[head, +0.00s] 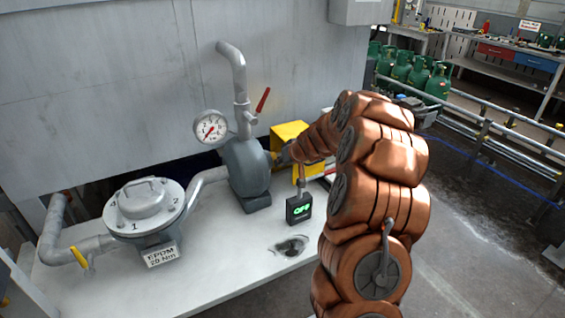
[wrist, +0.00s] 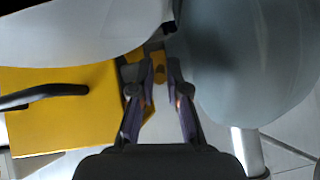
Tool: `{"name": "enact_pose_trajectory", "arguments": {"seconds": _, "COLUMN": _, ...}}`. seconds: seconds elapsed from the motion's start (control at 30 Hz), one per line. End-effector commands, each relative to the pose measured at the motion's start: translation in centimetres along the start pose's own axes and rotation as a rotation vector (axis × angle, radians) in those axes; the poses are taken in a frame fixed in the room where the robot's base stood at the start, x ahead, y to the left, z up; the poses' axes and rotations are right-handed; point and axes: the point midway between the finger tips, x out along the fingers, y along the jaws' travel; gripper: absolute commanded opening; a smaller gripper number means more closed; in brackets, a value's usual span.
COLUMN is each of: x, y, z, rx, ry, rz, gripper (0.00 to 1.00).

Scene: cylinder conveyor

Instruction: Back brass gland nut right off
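The brass gland nut (wrist: 158,71) shows in the wrist view between my two fingertips, beside the rounded grey pump body. My gripper (wrist: 160,66) has its fingers drawn in, one on each side of the nut, and looks shut on it. In the head view my gripper (head: 284,158) reaches in from the right, between the grey pump (head: 246,167) and the yellow motor block (head: 290,136). My arm and gripper hide most of the nut there. The nut's thread is not visible.
A pressure gauge (head: 210,128) and a red-handled valve (head: 262,101) stand above the pump. A round lidded filter housing (head: 145,208) with an EPDM label stands left.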

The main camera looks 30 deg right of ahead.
Motion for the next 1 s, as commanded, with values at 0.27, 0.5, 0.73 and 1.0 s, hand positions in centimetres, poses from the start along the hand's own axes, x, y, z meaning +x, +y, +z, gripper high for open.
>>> {"name": "enact_pose_trajectory", "arguments": {"seconds": 0.27, "x": -0.01, "y": 0.02, "z": 0.01, "rx": 0.0, "ry": 0.0, "rz": 0.0, "gripper": 0.0}}
{"name": "enact_pose_trajectory", "arguments": {"seconds": 0.5, "x": 0.0, "y": 0.02, "z": 0.03, "rx": 0.0, "ry": 0.0, "rz": 0.0, "gripper": 0.0}}
{"name": "enact_pose_trajectory", "arguments": {"seconds": 0.73, "x": 0.35, "y": 0.14, "z": 0.39, "rx": 0.0, "ry": 0.013, "rz": -0.002, "gripper": 0.0}}
{"name": "enact_pose_trajectory", "arguments": {"seconds": 1.0, "x": 0.57, "y": 0.29, "z": 0.7, "rx": -0.004, "ry": 0.06, "rz": -0.008, "gripper": 0.0}}
